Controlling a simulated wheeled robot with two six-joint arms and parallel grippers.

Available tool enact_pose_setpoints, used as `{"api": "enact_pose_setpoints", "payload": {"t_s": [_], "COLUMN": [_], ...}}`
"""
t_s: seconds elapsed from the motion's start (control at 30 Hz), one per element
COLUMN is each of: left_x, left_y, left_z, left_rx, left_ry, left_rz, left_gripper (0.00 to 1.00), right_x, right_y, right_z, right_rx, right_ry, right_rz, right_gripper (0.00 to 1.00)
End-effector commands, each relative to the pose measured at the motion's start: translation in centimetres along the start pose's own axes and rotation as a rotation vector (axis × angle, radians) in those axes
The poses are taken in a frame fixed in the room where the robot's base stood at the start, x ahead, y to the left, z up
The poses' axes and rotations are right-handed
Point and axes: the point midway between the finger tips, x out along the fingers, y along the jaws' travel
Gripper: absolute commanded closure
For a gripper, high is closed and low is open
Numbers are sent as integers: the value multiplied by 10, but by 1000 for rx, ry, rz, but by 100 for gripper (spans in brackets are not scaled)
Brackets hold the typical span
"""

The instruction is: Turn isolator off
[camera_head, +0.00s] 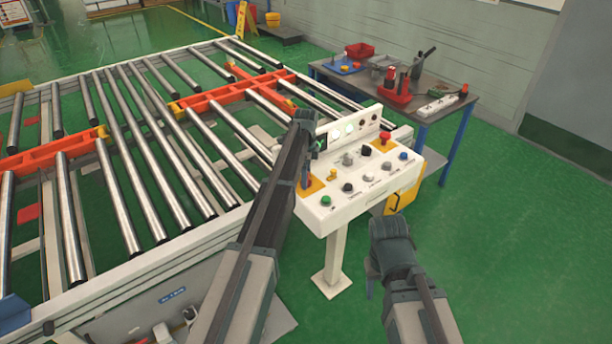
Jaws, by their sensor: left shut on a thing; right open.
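The white control panel (345,205) stands on a pedestal at the front edge of the roller conveyor, right of centre. At its left end is a yellow plate (318,185), which I take for the isolator's, with a red part partly hidden by my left gripper (305,180). The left gripper points down there, shut on what appears to be the isolator knob. The knob's angle cannot be made out. My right gripper (371,276) is open and empty, low in front of the panel's right side, apart from it.
A red mushroom button (385,136) on a yellow plate is at the panel's back right. Green (325,200), black, white and blue buttons are close by. The conveyor (150,150) fills the left. A tool table (440,100) stands behind right. Green floor is clear at right.

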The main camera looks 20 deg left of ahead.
Motion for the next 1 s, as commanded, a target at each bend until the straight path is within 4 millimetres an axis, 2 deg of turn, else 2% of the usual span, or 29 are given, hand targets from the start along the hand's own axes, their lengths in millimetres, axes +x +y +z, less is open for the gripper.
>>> {"api": "enact_pose_setpoints", "payload": {"t_s": [0.23,0.43,1.0], "left_x": [0,0,0], "left_y": [0,0,0], "left_z": [0,0,0], "left_rx": [-18,-109,-628], "left_ry": [0,0,0], "left_rz": [0,0,0], "left_gripper": [71,71,71], "right_x": [0,0,0], "right_y": [0,0,0], "right_z": [0,0,0], "right_rx": [0,0,0], "right_ry": [0,0,0], "right_rz": [0,0,0], "right_gripper": [50,50,50]}}
